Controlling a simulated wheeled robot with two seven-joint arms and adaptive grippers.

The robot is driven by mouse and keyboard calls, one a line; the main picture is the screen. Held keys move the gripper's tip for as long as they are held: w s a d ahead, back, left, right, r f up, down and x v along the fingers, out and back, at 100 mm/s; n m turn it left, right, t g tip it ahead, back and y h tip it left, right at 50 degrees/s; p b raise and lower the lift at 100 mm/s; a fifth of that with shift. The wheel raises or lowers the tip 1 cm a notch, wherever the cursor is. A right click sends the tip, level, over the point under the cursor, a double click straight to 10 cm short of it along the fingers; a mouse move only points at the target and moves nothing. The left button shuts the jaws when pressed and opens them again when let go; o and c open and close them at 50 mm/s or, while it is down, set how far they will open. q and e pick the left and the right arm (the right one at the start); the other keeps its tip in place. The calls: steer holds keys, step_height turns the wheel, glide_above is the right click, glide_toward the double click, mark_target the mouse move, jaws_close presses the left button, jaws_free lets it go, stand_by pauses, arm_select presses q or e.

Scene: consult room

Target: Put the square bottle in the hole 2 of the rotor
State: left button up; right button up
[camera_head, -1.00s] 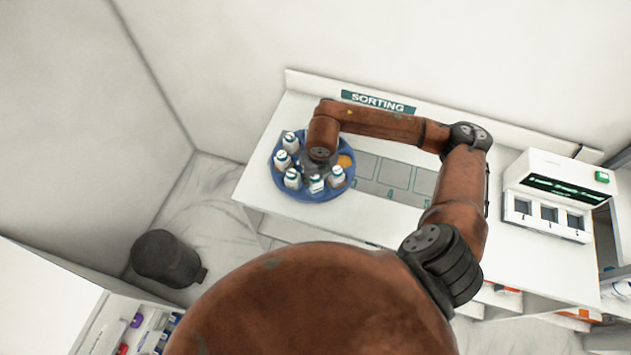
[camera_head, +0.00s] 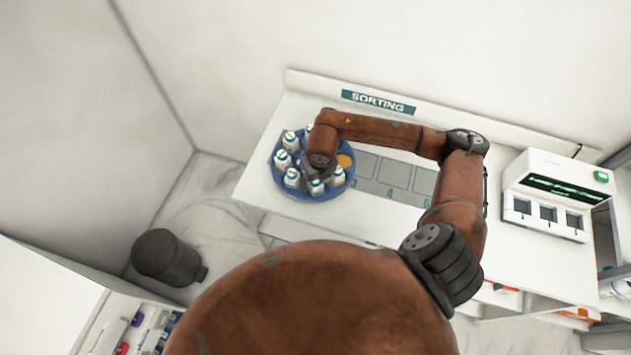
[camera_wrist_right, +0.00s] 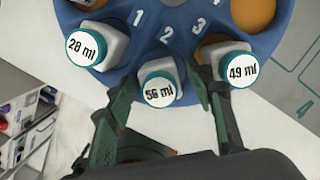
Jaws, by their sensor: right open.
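The blue round rotor (camera_head: 341,190) lies on the counter and carries several square white bottles with teal rims on their caps. In the right wrist view, the rotor (camera_wrist_right: 265,38) shows the numbers 1, 2 and 3. A square bottle marked 56 ml (camera_wrist_right: 160,82) stands by number 2; it also shows at the rotor's front in the head view (camera_head: 316,188). My right gripper (camera_wrist_right: 160,85) is open, with one finger on each side of this bottle; I cannot tell whether they touch it. How deep the bottle sits is hidden. My left gripper is out of view.
Neighbouring bottles marked 28 ml (camera_wrist_right: 86,47) and 49 ml (camera_wrist_right: 240,68) stand close to my fingers. An orange round patch (camera_head: 345,161) shows on the rotor. Grey marked squares (camera_head: 394,174) lie to the right. A white device (camera_head: 552,190) stands further right.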

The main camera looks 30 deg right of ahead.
mark_target(318, 187)
step_height(318, 187, up, 12)
steer(key=s, duration=0.1)
steer(key=shift+s+b, duration=0.4)
steer(key=shift+s, duration=0.1)
stand_by(0.5)
